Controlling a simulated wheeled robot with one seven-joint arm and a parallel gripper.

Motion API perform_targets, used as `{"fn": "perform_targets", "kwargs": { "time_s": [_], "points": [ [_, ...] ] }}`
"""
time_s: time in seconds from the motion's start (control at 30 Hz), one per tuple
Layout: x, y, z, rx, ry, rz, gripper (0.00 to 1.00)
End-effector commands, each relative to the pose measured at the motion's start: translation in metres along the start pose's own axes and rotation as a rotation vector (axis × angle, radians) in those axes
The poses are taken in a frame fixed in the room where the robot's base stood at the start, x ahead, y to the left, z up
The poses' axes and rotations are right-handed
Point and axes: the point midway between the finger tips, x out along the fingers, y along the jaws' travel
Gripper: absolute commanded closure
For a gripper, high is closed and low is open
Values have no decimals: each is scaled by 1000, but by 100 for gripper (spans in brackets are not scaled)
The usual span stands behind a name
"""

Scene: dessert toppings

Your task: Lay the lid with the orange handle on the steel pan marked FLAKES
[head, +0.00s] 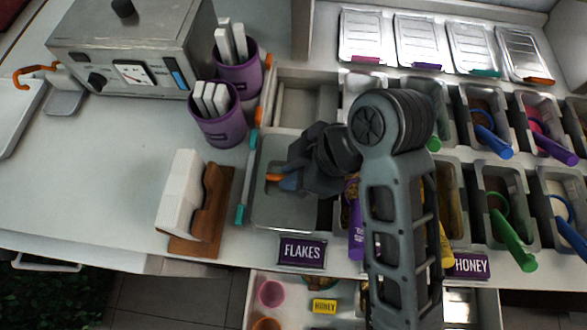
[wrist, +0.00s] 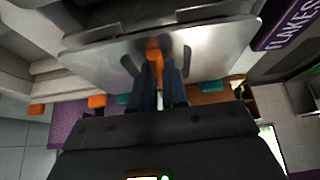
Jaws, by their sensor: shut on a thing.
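My gripper (head: 284,182) is shut on the orange handle (wrist: 154,62) of a flat steel lid (wrist: 105,48). In the wrist view both dark fingers (wrist: 160,85) sit either side of the handle. In the head view the lid (head: 285,212) lies level over the place behind the purple FLAKES sign (head: 302,251), which also shows in the wrist view (wrist: 287,25). The steel pan there is hidden under the lid, and I cannot tell whether the lid touches its rim. My arm hides the lid's right side.
Open topping pans with coloured spoons, such as a green one (head: 510,220), fill the counter to the right. Several lids (head: 470,50) lie at the back. Purple cups (head: 218,125) and a wooden napkin holder (head: 212,215) stand left. A HONEY sign (head: 470,265) is at the right.

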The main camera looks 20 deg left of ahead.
Motion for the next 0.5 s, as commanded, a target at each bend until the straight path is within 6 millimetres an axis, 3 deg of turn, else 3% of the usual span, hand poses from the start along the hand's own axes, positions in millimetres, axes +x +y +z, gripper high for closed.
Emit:
{"fn": "perform_targets", "kwargs": {
  "time_s": [0.5],
  "points": [
    [9, 0, 5, 0, 0, -1, 100]
  ]
}}
